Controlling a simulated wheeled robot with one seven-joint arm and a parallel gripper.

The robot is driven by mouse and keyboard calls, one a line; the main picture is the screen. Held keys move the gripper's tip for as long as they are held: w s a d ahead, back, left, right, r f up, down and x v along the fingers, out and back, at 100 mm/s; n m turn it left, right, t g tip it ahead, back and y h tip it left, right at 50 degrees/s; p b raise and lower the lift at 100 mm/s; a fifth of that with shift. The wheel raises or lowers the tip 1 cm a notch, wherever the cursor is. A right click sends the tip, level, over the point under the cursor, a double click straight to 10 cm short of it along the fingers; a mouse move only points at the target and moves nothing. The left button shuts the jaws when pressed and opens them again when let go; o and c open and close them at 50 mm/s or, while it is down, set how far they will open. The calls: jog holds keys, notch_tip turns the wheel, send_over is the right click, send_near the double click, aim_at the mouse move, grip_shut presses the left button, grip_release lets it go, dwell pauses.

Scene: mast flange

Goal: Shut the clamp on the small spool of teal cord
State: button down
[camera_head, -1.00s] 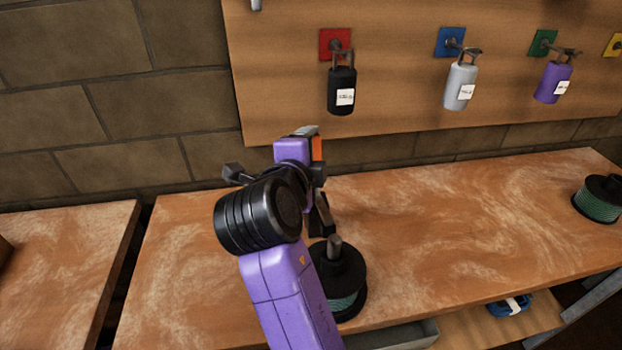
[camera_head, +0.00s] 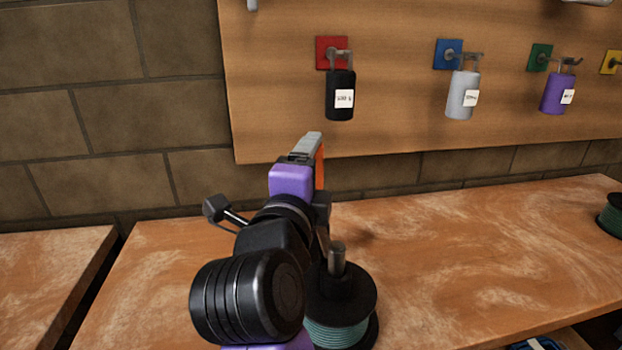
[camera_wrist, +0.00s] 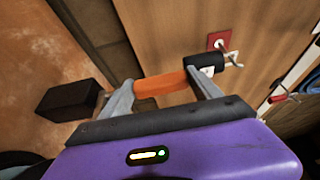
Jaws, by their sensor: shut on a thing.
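A black spool wound with teal cord (camera_head: 337,333) stands on the bench just right of my arm, partly hidden by it. I cannot tell which is the small one. My gripper (camera_head: 314,150) is in the air above the bench, near the board, apart from both spools. In the wrist view its grey fingers (camera_wrist: 163,92) are on either side of an orange bar (camera_wrist: 160,84) and shut on it. No spool shows between the fingers.
A dark block (camera_wrist: 72,100) shows left of my fingers in the wrist view. The bench (camera_head: 470,250) is clear between the spools.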

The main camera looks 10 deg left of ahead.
jog(key=shift+s+f, duration=0.1)
jog(key=shift+f, duration=0.05)
jog(key=shift+c, duration=0.6)
grip_release()
jog(key=s, duration=0.7)
jog(key=shift+s+a, duration=0.4)
jog(key=shift+a, duration=0.05)
